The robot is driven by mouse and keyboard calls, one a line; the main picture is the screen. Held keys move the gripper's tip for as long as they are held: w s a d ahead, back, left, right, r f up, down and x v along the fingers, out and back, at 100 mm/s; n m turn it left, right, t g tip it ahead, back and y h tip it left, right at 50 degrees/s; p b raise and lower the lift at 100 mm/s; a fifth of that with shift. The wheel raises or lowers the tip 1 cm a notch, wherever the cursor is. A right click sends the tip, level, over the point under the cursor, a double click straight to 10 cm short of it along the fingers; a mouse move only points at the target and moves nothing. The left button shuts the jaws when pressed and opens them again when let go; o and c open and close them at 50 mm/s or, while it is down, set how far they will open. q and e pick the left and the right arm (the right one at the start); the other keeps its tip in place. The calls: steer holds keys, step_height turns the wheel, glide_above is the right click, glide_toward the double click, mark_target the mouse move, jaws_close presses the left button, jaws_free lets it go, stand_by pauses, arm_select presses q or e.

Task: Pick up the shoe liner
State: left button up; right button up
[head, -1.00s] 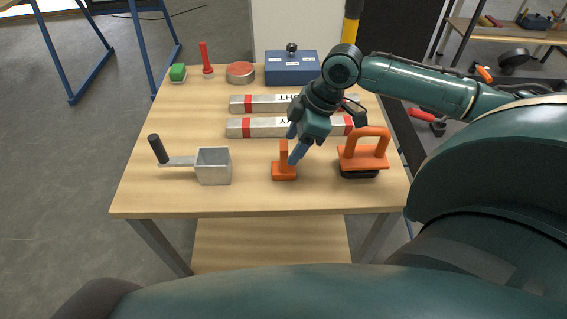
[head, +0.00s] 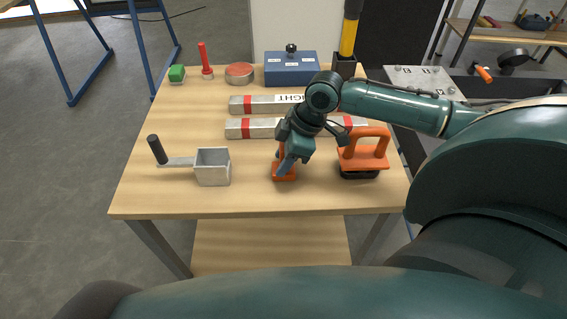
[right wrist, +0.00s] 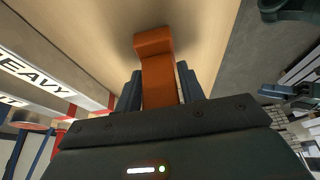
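The shoe liner appears to be the small orange piece (head: 285,177) with a flat foot and an upright post, standing near the front middle of the wooden table. My right gripper (head: 284,166) points down at it, and its fingers hide most of the post in the head view. In the right wrist view the orange post (right wrist: 158,82) lies between the two blue fingers (right wrist: 158,90), one on each side. The fingers look apart, and I see no clear grip on the post. My left gripper is in neither view.
An orange-handled tool (head: 362,152) stands close on the right. A metal scoop (head: 213,168) with a dark handle is at the left. Two labelled bars (head: 265,104) lie behind, with a blue box (head: 291,69) farther back. The table's front strip is clear.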

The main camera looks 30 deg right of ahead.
steer(key=c, duration=0.6)
steer(key=shift+r, duration=0.1)
